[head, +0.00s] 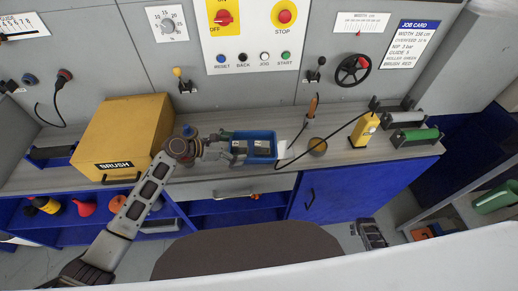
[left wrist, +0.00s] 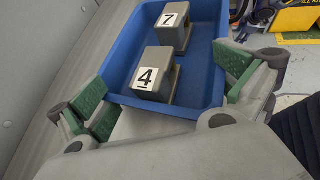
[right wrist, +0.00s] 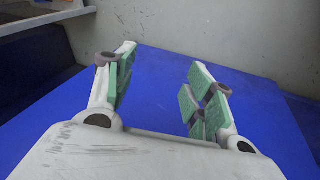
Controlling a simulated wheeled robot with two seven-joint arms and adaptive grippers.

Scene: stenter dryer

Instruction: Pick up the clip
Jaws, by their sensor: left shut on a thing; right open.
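Two grey block-like clips lie in a blue tray (left wrist: 205,97): one marked 4 (left wrist: 155,76) and one marked 7 (left wrist: 174,28). The tray also shows in the head view on the grey counter (head: 262,134). My right gripper (right wrist: 158,88) is open and empty, facing a plain blue surface.
A yellow brush box (head: 125,135) stands left of the tray. Right of it are a cable, a yellow handheld device (head: 364,130) and rollers (head: 415,136). The control panel (head: 250,35) rises behind. Blue shelves and a blue cabinet door (head: 335,188) are below.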

